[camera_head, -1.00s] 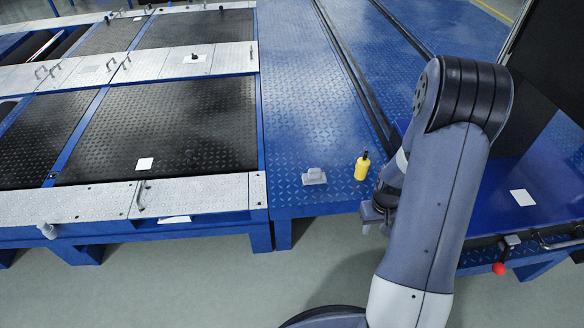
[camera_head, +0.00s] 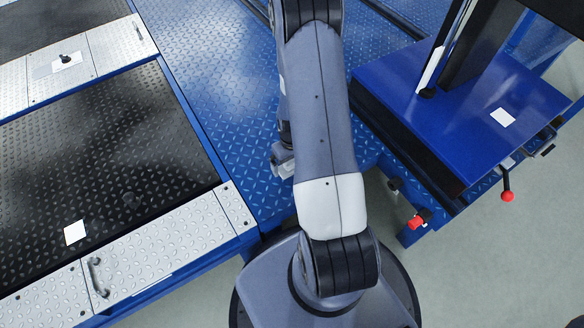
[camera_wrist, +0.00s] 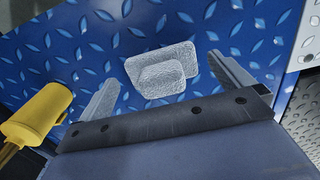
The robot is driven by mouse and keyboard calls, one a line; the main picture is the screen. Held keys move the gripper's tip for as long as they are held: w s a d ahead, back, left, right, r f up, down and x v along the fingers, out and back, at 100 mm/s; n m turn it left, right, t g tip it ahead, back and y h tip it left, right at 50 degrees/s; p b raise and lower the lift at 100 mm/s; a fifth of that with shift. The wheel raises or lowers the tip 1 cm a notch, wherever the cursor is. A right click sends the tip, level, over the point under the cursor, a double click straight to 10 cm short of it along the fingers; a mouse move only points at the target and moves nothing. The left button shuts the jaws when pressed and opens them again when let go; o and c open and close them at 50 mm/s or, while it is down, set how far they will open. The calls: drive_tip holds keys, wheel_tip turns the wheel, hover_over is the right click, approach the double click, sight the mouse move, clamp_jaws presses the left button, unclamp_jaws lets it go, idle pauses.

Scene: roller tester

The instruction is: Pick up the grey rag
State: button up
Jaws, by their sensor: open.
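The grey rag (camera_wrist: 160,68) lies folded on the blue diamond-plate deck (camera_wrist: 85,50). In the wrist view it is at the upper middle, between the two fingers of my gripper (camera_wrist: 162,67). The fingers are spread wide apart, with the rag showing in the gap and nothing held. In the head view my gripper (camera_head: 281,160) is low over the front part of the blue deck, partly behind my arm.
Black plates with silver edging (camera_head: 150,250) lie left in the head view. A blue cabinet (camera_head: 470,120) with red-knobbed levers (camera_head: 507,195) stands right.

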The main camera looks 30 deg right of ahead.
drive_tip(key=shift+w+a+f, duration=0.1)
drive_tip(key=shift+w+f, duration=0.05)
drive_tip(key=shift+f, duration=0.45)
drive_tip(key=shift+w+f, duration=0.15)
drive_tip(key=shift+f, duration=0.4)
drive_tip(key=shift+r, duration=0.1)
drive_tip(key=shift+c, duration=0.4)
drive_tip(key=c, duration=0.8)
drive_tip(key=shift+c, duration=0.2)
wheel_tip(320, 180, up, 10)
drive_tip(key=p, duration=0.3)
